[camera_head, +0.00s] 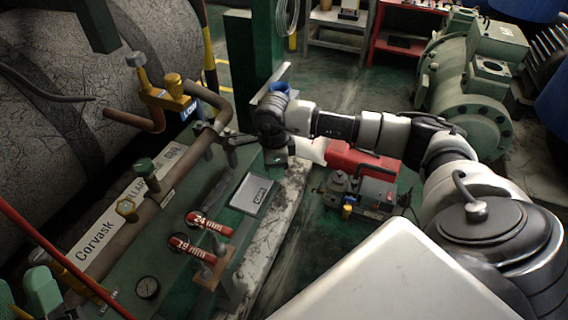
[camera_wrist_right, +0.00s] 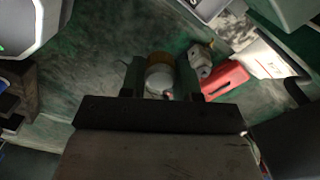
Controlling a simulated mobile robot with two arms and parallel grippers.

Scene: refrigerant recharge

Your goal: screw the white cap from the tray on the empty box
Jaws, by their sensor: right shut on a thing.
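My right gripper (camera_head: 277,158) hangs pointing down beside the green post, past the far right corner of the green bench. In the right wrist view its two dark fingers (camera_wrist_right: 161,78) are shut on a small round thing, brownish-yellow at the top and whitish below (camera_wrist_right: 159,78). It looks like a cap, but the view is too dim to be sure. The tray (camera_head: 254,193), marked CAPS, lies on the bench below and left of the gripper; I cannot make out caps in it. I cannot pick out the empty box with certainty. My left gripper is not in view.
Wrenches marked 24 mm (camera_head: 209,222) and 19 mm (camera_head: 200,247) lie on the bench. A brown pipe with a yellow valve (camera_head: 172,97) runs along it. A grey pump (camera_head: 358,195) and a red case (camera_head: 362,160) stand on the floor at right.

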